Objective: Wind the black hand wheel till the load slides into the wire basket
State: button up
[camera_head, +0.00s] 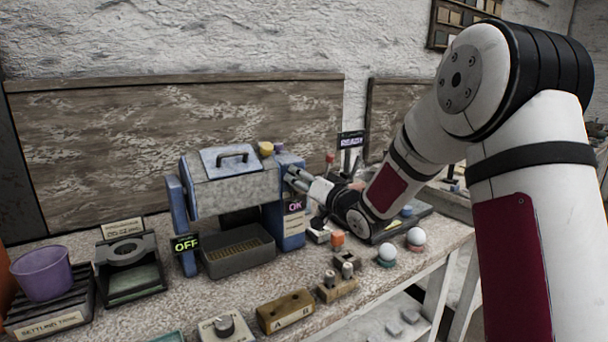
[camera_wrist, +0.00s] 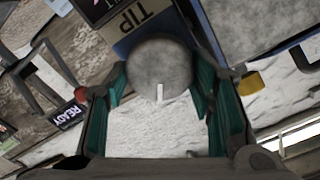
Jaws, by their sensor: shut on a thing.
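A grey drum-like hopper (camera_head: 238,190) with a lid and a dark handle hangs level between blue end frames (camera_head: 290,228). My gripper (camera_head: 292,178) is at the right end frame. In the wrist view its teal fingers lie on both sides of a round dark grey hand wheel (camera_wrist: 160,66) with a white mark at its lower edge. My gripper is shut on this wheel. A "TIP" label (camera_wrist: 141,18) shows beside it. In the head view my gripper hides the wheel. I see no load; the hopper's inside is hidden.
A purple cup (camera_head: 42,272) stands on a rack at far left. White spheres (camera_head: 416,237) and small blocks lie in front of my arm.

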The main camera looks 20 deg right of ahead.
jog(key=m+p, duration=0.2)
jog(key=m, duration=0.2)
jog(key=m+p, duration=0.3)
jog(key=m, duration=0.1)
jog(key=m+p, duration=0.3)
jog(key=m, duration=0.1)
jog(key=shift+d+f, duration=0.2)
jog(key=shift+d, duration=0.05)
jog(key=m, duration=0.3)
jog(key=m+p, duration=0.1)
jog(key=m, duration=0.3)
jog(key=m+p, duration=0.1)
jog(key=m, duration=0.3)
jog(key=shift+a+f, duration=0.15)
jog(key=shift+f, duration=0.15)
jog(key=o, duration=0.8)
